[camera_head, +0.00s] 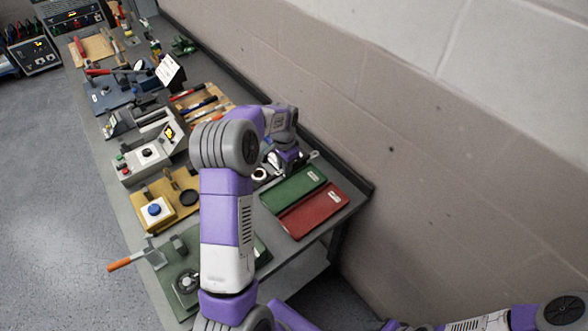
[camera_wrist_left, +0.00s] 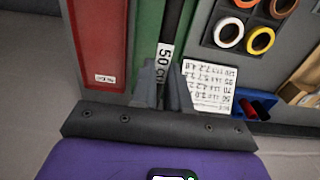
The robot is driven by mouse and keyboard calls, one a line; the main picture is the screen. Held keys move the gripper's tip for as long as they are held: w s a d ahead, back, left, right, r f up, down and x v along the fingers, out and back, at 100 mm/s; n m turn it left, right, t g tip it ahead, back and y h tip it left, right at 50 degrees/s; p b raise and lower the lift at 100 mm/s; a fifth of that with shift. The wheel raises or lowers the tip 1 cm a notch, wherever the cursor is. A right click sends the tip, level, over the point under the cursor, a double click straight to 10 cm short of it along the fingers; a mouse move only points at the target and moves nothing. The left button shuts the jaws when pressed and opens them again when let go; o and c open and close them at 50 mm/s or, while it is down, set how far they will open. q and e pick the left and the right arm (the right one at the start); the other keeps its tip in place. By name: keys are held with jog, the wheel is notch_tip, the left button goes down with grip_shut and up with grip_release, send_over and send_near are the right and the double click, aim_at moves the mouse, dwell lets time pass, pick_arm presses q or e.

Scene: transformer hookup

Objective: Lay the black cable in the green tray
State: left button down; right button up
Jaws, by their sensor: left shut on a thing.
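My left gripper (camera_head: 284,160) is at the far end of the green tray (camera_head: 293,188), near the wall side of the bench. In the left wrist view my left gripper (camera_wrist_left: 168,90) is shut on the black cable (camera_wrist_left: 173,30), at a white label reading "50 cm". The cable runs up the picture along the right side of the green tray (camera_wrist_left: 147,45). I cannot tell whether it touches the tray. In the head view the cable cannot be made out at the gripper. My right gripper is out of view; only part of that arm shows.
A red tray (camera_head: 314,210) lies beside the green one, near the bench end. A dark holder with coloured rings (camera_wrist_left: 245,25) and a white printed card (camera_wrist_left: 208,82) are right of the cable in the wrist view. A wall borders the bench.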

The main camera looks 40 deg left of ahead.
pick_arm(q)
jog(key=shift+f+b, duration=0.4)
jog(key=shift+f, duration=0.45)
jog(key=shift+w+f, duration=0.3)
jog(key=shift+w, duration=0.05)
jog(key=shift+w+f, duration=0.2)
jog(key=shift+w, duration=0.15)
jog(key=shift+s+r, duration=0.2)
jog(key=shift+s, duration=0.15)
jog(key=shift+w, duration=0.1)
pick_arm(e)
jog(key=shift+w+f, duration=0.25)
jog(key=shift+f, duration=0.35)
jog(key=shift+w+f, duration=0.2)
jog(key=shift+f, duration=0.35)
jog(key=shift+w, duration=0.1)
